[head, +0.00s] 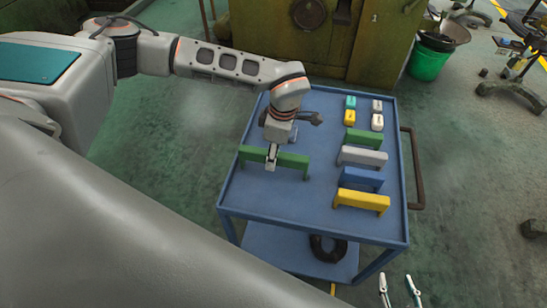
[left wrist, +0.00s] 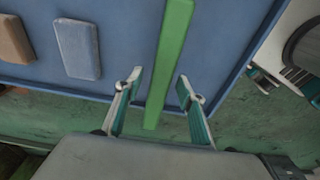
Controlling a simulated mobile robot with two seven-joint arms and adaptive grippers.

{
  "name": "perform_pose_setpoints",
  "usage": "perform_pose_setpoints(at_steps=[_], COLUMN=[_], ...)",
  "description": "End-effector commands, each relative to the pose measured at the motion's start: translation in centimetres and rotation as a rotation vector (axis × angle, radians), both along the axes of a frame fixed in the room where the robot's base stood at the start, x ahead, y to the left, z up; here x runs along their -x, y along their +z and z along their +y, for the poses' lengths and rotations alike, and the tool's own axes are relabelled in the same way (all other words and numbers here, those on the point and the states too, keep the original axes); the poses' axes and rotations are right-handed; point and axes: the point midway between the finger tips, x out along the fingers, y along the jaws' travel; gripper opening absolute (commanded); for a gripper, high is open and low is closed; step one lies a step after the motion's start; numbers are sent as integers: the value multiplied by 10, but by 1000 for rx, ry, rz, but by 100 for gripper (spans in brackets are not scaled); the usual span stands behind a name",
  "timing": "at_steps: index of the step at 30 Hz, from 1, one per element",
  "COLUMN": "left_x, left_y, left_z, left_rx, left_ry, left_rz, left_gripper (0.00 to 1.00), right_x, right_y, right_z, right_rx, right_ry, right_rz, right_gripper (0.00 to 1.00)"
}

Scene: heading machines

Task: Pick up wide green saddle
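The wide green saddle (head: 290,160) stands on its two end legs on the left part of the blue cart's top (head: 313,190). My left gripper (head: 272,160) is over the middle of it, coming from above. In the left wrist view the green bar (left wrist: 169,60) runs between the fingers of my left gripper (left wrist: 160,88). A gap shows on each side, so the gripper is open and straddles the bar. My right gripper (head: 400,290) is at the bottom right, fingers apart and empty, off the cart.
A smaller green saddle (head: 364,138), a grey one (head: 362,156), a blue one (head: 361,179) and a yellow one (head: 361,201) stand in a column on the right. Small teal, yellow and white pieces lie behind. A brown handle (head: 414,170) edges the cart's right side.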

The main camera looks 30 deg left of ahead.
Motion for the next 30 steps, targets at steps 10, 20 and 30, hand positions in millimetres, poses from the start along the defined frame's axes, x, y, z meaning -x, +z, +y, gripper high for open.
perform_pose_setpoints(at_steps=[10,20,30], left_x=[0,-1,-2], left_y=[1,6,57], left_z=[0,0,0], left_rx=[1,0,1], left_ry=[0,0,0], left_rz=[-1,-2,-9], left_gripper=[0,0,0], right_x=[-1,-1,0], right_y=[2,1,-2], right_z=[-1,-1,-1], right_rx=[1,1,3], right_ry=[1,1,1], right_rz=[-3,-3,-1], right_gripper=[39,39,39])
